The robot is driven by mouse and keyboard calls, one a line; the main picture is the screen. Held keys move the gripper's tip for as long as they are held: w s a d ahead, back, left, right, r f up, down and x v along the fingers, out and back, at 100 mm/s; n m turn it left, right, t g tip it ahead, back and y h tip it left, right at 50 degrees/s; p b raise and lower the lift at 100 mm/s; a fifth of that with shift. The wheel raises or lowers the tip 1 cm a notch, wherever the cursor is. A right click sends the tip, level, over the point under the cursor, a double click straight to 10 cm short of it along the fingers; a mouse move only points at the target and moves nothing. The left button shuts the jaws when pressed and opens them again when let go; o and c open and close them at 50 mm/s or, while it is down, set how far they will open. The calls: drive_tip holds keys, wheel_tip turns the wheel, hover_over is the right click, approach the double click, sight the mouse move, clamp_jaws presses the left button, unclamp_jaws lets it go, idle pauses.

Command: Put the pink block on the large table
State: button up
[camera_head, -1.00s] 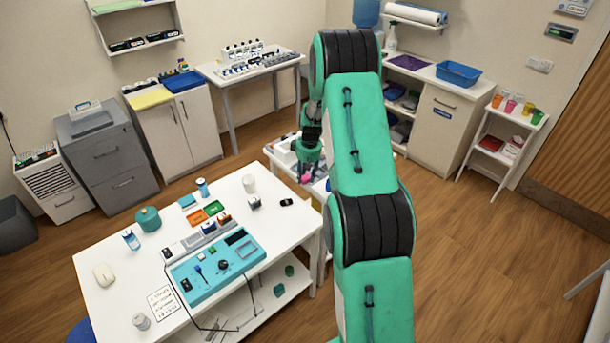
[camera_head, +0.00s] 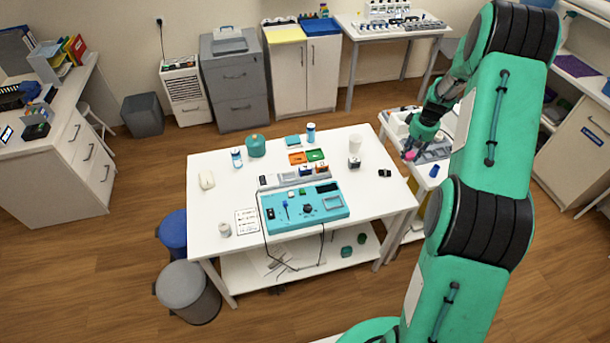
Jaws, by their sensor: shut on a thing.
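The pink block (camera_head: 410,155) is small and sits at the tips of my gripper (camera_head: 411,150), which is shut on it. The fingers are small in the picture and partly hidden by my green wrist.
The large table bears a teal device (camera_head: 300,207), a teal pot (camera_head: 256,146), a white mouse (camera_head: 207,180), a white cup (camera_head: 355,144) and a black item (camera_head: 385,173). Its left front and right front corners are bare. Two bins (camera_head: 187,289) stand at its left.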

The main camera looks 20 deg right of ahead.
drive_tip(key=w+a+f+n+p, duration=0.15)
drive_tip(key=w+a, duration=0.35)
drive_tip(key=a, duration=0.8)
drive_tip(key=w+a+r+n, duration=0.1)
drive_tip(key=w+a+n, duration=0.25)
drive_tip(key=a, duration=0.95)
drive_tip(key=w+a+f+n+p, duration=0.15)
drive_tip(key=w+a, duration=0.35)
drive_tip(key=a, duration=0.8)
drive_tip(key=s+a+n, duration=0.3)
drive_tip(key=a, duration=1.7)
drive_tip(key=s+a+f+n+g+y, duration=0.1)
drive_tip(key=s+a+n, duration=0.2)
drive_tip(key=a, duration=1.7)
drive_tip(key=shift+s+n+p, duration=0.15)
drive_tip(key=shift+n+p, duration=0.2)
drive_tip(key=shift+p, duration=0.05)
drive_tip(key=shift+d+f, duration=0.1)
drive_tip(key=shift+f, duration=0.1)
drive_tip(key=shift+f, duration=3.05)
drive_tip(key=shift+f, duration=0.15)
drive_tip(key=shift+f+p, duration=0.3)
drive_tip(key=shift+f, duration=1.4)
